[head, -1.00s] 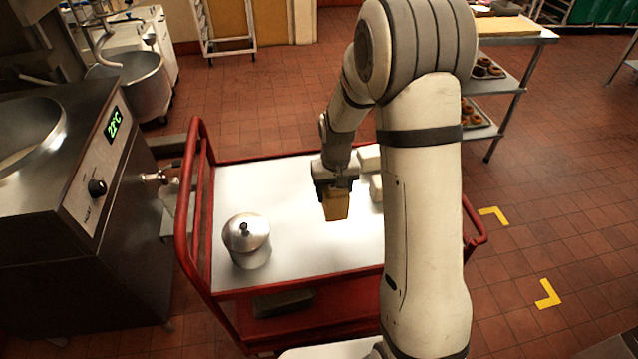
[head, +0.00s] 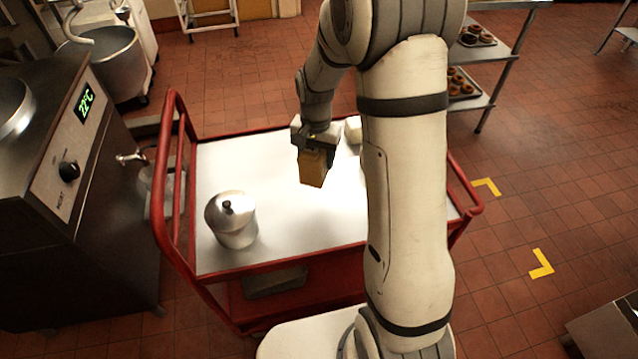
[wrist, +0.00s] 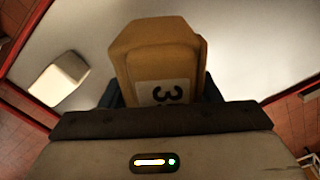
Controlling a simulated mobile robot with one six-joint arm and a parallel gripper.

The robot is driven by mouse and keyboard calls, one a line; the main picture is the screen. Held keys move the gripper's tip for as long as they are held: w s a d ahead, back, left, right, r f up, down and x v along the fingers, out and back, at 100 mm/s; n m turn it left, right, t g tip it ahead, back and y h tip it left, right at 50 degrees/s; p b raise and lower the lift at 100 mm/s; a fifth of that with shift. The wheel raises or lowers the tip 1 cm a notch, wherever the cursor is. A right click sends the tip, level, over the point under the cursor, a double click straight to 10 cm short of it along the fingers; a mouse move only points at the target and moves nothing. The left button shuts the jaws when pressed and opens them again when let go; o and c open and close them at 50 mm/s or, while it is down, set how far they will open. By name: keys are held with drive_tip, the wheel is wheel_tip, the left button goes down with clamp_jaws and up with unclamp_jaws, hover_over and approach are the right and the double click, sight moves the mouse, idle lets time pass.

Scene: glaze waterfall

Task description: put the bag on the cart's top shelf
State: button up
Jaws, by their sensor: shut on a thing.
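My gripper (head: 318,148) is shut on a brown bag (head: 312,169) and holds it over the white top shelf (head: 280,222) of the red cart. In the wrist view the bag (wrist: 155,52) shows between the fingers, with a pale label bearing a dark "3". I cannot tell for certain whether the bag's bottom touches the shelf. A silver lidded pot (head: 232,220) stands on the shelf at the left. A white block (head: 353,130) sits at the shelf's back, partly hidden by my arm; a white block also shows in the wrist view (wrist: 59,80).
The cart's red rail (head: 165,170) rises at its left end. A steel machine (head: 75,190) with a "22°C" display and a tap stands left of the cart. A rack with doughnut trays (head: 465,88) stands at the back right. The shelf's middle front is clear.

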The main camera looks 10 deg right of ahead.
drive_tip(key=m+b, duration=0.1)
drive_tip(key=m, duration=0.1)
drive_tip(key=f+m+b, duration=0.1)
drive_tip(key=shift+s+a+m, duration=0.1)
drive_tip(key=shift+m, duration=0.3)
drive_tip(key=m+b, duration=0.1)
drive_tip(key=m, duration=0.2)
drive_tip(key=shift+s, duration=0.2)
drive_tip(key=b, duration=0.1)
hover_over(324, 207)
drive_tip(key=w+a, duration=0.2)
drive_tip(key=w, duration=0.1)
drive_tip(key=shift+d+f, duration=0.2)
drive_tip(key=shift+f, duration=4.75)
drive_tip(key=o, duration=1.2)
